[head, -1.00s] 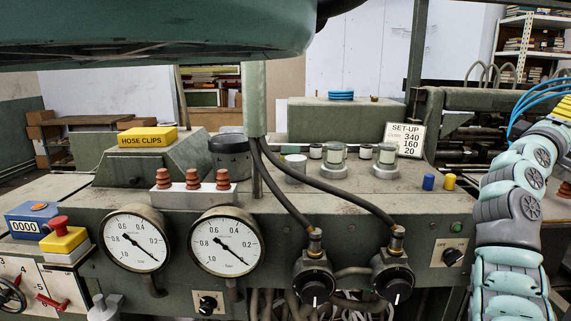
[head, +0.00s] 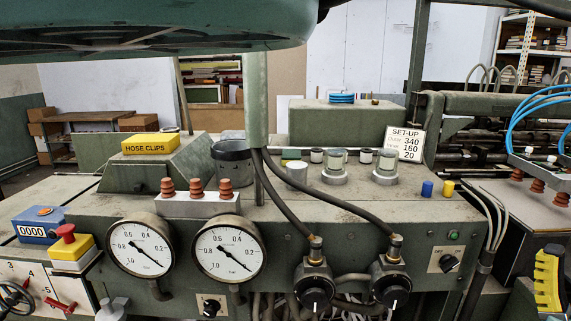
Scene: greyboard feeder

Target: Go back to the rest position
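My gripper is not in view, so I cannot see whether it is open or shut. None of my arm can be made out in the head view. The grey-green feeder machine (head: 330,230) fills the front, with two round gauges, the left gauge (head: 139,247) and the right gauge (head: 229,249). A yellow hose clips box (head: 150,144) sits on its sloped housing at the left. A set-up card (head: 404,143) stands at the right back of the machine top.
Two black regulators (head: 314,284) with hoses stick out at the front. An upright green post (head: 256,100) rises mid-picture under a large green overhead part (head: 150,25). A yellow toothed piece (head: 547,278) and blue hoses (head: 530,108) are at the right. A red-knobbed button (head: 66,233) is at the left.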

